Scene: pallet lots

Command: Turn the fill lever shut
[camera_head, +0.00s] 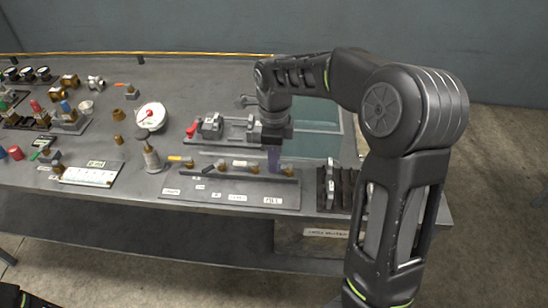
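A manifold bar (232,177) with several small valves lies on a grey plate near the bench's front edge. A label reading FILL (273,200) is at the plate's right end. Above that label, a purple-blue upright piece (274,158), possibly the fill lever, stands at the bar's right part. My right gripper (274,146) points down right over it. Its fingers are small and dark here, so I cannot tell whether they are open, shut or touching the piece. Other valves on the bar have orange (174,158) and dark handles. My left gripper is not in view.
A clamp fixture with a red handle (192,129) stands behind the bar. A white dial gauge (151,117) and a grey upright fitting (151,156) are to the left. A dark slotted rack (328,188) is close on the right. Several fittings crowd the far left.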

